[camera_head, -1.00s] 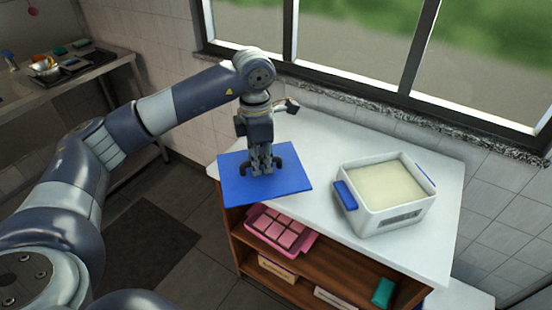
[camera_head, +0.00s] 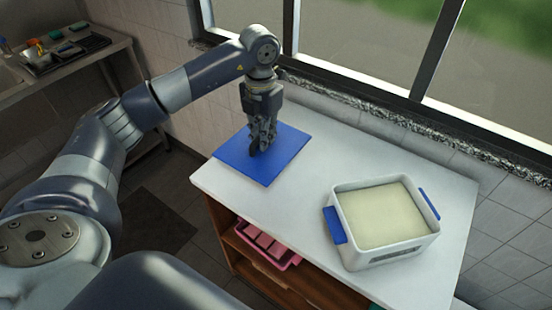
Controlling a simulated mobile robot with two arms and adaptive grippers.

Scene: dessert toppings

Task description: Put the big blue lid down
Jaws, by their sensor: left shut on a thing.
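The big blue lid (camera_head: 279,165) is a flat blue square at the left end of the white counter top. It looks level and lies on the counter or very close above it; I cannot tell which. My left gripper (camera_head: 259,148) points down at the middle of the lid and is shut on its handle, which the fingers mostly hide. A white tub (camera_head: 388,254) with blue side clips and pale cream contents stands open on the right part of the counter. My right gripper is not in view.
The white counter top (camera_head: 300,205) is clear between the lid and the tub. A pink tray (camera_head: 287,257) sits on the wooden shelf below. A window with a stone sill runs along the back. A metal sink bench (camera_head: 112,45) stands at far left.

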